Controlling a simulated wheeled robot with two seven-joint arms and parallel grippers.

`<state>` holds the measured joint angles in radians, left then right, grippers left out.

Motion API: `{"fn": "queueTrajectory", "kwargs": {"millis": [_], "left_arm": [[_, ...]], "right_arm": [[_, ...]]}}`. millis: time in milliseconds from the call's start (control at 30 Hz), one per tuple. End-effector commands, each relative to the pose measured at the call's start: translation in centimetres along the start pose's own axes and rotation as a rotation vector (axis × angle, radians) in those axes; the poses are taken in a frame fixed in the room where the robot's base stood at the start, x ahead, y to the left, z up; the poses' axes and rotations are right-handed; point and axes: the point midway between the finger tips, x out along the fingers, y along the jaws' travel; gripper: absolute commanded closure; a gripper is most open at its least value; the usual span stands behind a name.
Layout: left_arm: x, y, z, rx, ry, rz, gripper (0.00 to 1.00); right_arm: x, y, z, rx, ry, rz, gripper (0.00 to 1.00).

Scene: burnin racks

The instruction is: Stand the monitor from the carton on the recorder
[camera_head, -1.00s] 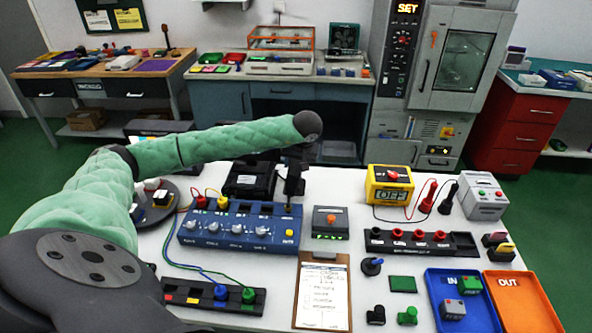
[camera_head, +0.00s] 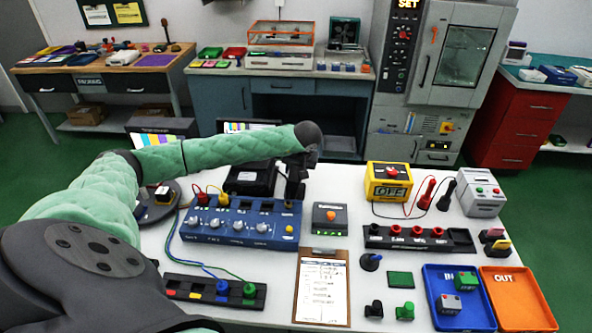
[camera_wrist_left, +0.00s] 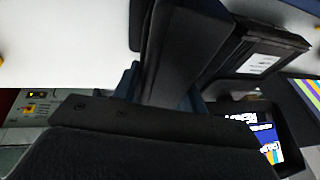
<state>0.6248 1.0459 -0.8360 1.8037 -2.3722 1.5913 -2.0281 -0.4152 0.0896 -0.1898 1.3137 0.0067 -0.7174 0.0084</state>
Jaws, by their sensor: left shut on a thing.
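My left arm reaches across the table from the left. Its gripper (camera_head: 294,192) points down by the back right corner of the blue panel. It is shut on a dark thing (camera_wrist_left: 185,50), mostly hidden; I cannot tell what it is. A flat black box with a pale label (camera_head: 250,179), possibly the recorder, lies behind the blue panel, left of the gripper; it also shows in the wrist view (camera_wrist_left: 275,45). Two monitors with coloured screens stand at the back, one at left (camera_head: 163,132) and one partly hidden behind my arm (camera_head: 250,127). I cannot identify the carton. My right gripper is out of view.
The blue panel (camera_head: 240,226) with knobs and cables stands below my arm. Right of it are a grey button box (camera_head: 330,219), a clipboard (camera_head: 322,290), a yellow meter (camera_head: 388,182) and a black socket strip (camera_head: 420,239). Blue (camera_head: 432,311) and orange trays lie at front right.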

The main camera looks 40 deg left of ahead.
Motion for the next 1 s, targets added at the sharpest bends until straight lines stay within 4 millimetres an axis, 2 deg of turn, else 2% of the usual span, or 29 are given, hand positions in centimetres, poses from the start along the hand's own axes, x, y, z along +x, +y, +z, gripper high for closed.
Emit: {"fn": "queueTrajectory", "kwargs": {"millis": [33,67,167,600,733,833,1000], "left_arm": [[0.0,0.0,-0.1,-0.001,0.001,0.001,1.00],[0.0,0.0,0.0,0.000,0.000,0.000,0.54],[0.0,0.0,0.0,0.000,0.000,0.000,0.36],[-0.2,-0.1,-0.1,0.000,0.000,0.000,0.36],[-1.0,0.1,-0.1,0.000,0.003,0.002,0.36],[-2.0,0.0,-0.1,0.000,0.003,0.001,0.36],[-4.5,0.0,-0.1,-0.001,0.004,0.002,0.36]], "right_arm": [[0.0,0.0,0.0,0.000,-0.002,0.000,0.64],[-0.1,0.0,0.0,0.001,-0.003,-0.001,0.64],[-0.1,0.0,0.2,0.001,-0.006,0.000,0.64],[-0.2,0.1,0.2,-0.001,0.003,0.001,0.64],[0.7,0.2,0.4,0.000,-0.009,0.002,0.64],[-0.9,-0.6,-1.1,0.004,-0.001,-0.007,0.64],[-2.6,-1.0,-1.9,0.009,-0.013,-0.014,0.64]]}}
